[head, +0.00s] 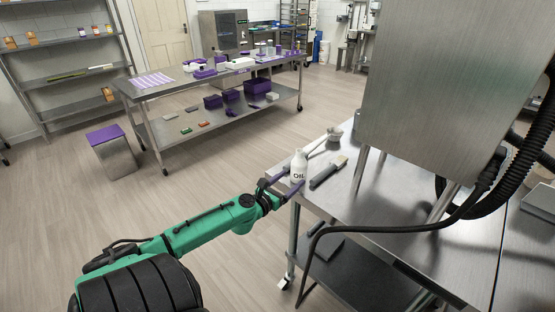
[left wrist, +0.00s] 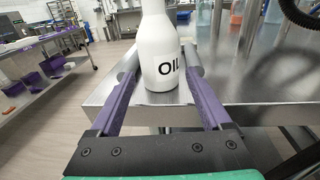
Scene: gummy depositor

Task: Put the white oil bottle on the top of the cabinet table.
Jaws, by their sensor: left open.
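The white oil bottle (head: 299,168), marked OIL, stands upright at the near left corner of the steel table (head: 400,200). In the left wrist view the bottle (left wrist: 160,55) stands between the two purple fingers, close to the table edge. My left gripper (head: 285,185) is open, with one finger on each side of the bottle; I cannot tell whether either finger touches it. The top of the bottle is cut off in the left wrist view. My right gripper is not in view. I cannot tell which surface is the cabinet table.
A dark-bristled brush (head: 328,172) and a white-handled tool (head: 318,145) lie beside the bottle. A large steel housing (head: 430,90) stands over the table, with black hoses (head: 495,170). A long worktable (head: 150,90) with purple bins stands behind, across open floor. A purple-topped stool (head: 105,134) is at left.

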